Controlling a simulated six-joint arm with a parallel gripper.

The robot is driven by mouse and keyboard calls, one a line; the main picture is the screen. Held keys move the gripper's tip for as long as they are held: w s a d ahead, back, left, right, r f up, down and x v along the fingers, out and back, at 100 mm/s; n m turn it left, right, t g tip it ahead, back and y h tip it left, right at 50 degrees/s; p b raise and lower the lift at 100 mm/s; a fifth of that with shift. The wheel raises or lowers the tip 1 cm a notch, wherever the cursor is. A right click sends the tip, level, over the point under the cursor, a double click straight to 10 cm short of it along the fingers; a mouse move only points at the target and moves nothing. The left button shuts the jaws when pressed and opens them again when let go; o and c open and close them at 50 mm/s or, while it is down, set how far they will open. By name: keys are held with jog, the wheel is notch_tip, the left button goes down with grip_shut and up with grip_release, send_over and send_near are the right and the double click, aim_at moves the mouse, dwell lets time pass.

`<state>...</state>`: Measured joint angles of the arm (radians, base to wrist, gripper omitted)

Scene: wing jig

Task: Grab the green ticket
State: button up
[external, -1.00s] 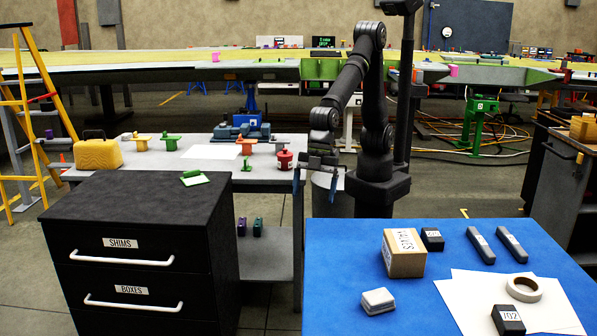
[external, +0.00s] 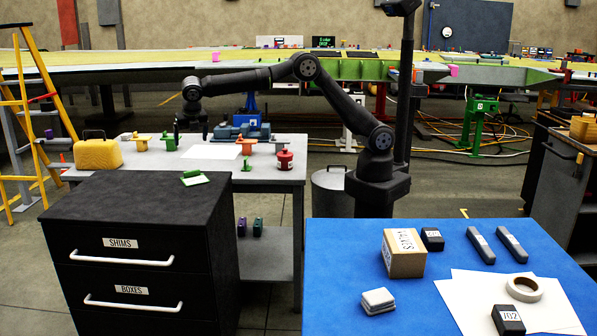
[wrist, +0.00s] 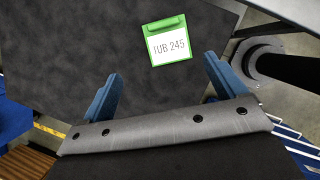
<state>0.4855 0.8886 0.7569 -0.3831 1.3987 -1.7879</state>
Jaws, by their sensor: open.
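The green ticket (external: 194,178) is a white card with a green border and clip. It lies on top of the black drawer cabinet (external: 110,205). My gripper (external: 191,132) points down, above and behind the ticket in the external view. In the wrist view its two blue fingers are wide apart and empty, with the ticket ahead of them, nearer the right finger. No finger touches the ticket.
A grey table (external: 225,172) behind the cabinet holds a yellow case (external: 97,154), a red canister (external: 284,160) and several coloured parts. A blue table (external: 350,260) stands at the right with a cardboard box (external: 404,253). The cabinet top around the ticket is clear.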

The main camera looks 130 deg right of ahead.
send_over(192, 171)
jog(key=w+a, duration=0.1)
jog(key=a, duration=0.2)
jog(key=f, duration=1.1)
jog(key=shift+w+d, duration=0.15)
jog(key=shift+d, duration=0.1)
jog(key=shift+s+d+x, duration=0.1)
jog(key=shift+s+x, duration=0.1)
jog(key=shift+x, duration=1.1)
jog(key=shift+s+d+x, duration=0.1)
jog(key=shift+s+x, duration=0.15)
jog(key=shift+x, duration=1.1)
jog(key=shift+r, duration=0.15)
jog(key=c, duration=1.1)
jog(key=shift+w+r, duration=0.1)
